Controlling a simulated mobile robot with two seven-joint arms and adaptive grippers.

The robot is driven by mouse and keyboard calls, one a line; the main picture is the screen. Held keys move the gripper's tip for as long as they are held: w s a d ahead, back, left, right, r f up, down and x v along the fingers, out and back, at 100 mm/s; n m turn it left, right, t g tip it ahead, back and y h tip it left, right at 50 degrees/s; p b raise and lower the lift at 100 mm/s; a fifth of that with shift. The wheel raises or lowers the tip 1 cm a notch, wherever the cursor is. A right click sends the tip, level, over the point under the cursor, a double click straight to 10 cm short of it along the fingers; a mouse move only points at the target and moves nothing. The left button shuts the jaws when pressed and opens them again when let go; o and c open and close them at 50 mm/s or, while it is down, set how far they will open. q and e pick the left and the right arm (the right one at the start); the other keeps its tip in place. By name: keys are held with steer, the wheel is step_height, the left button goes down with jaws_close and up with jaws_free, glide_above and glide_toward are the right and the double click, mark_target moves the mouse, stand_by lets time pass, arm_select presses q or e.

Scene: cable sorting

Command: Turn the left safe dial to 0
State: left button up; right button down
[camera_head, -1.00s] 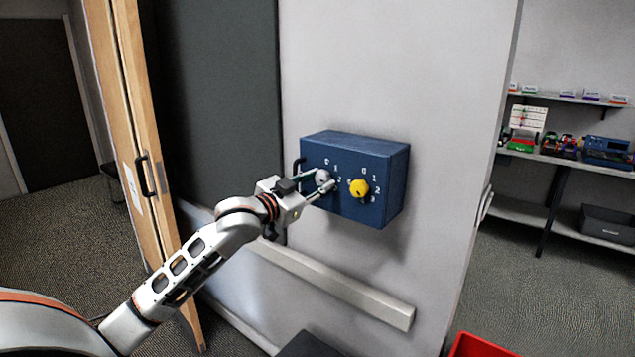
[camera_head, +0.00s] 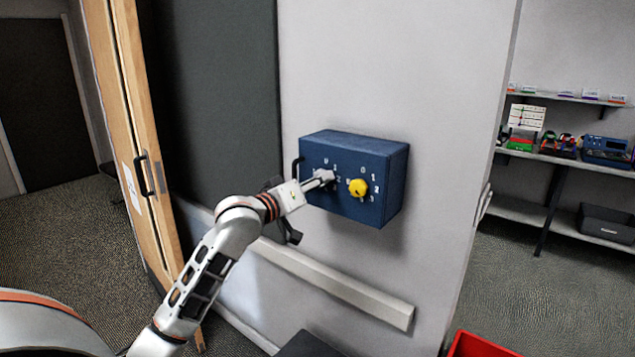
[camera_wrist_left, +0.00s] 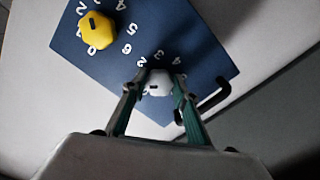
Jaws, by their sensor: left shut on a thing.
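A blue safe (camera_head: 385,190) is fixed on the grey wall, with two dials on its front. The left dial is white; it shows in the left wrist view (camera_wrist_left: 158,83) with a dark mark on its face. My left gripper (camera_head: 322,179) is shut on the white dial, with one finger on each side of it, as the left wrist view (camera_wrist_left: 157,88) also shows. In the head view the fingers cover most of that dial and some numerals. The right dial is yellow (camera_head: 358,187), also seen in the left wrist view (camera_wrist_left: 98,26). My right gripper is not in view.
A dark handle (camera_head: 297,168) sticks out at the safe's left side. A pale rail (camera_head: 340,285) runs along the wall below. A wooden door (camera_head: 128,130) stands at left. Shelves with goods (camera_head: 570,155) and a red bin (camera_head: 480,345) are at right.

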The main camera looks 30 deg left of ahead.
arm_select(q)
steer(key=shift+d+n, duration=0.1)
steer(key=shift+n, duration=4)
steer(key=o, duration=1.1)
steer(key=shift+r, duration=0.1)
steer(key=s, duration=1.2)
steer(key=shift+a, duration=0.45)
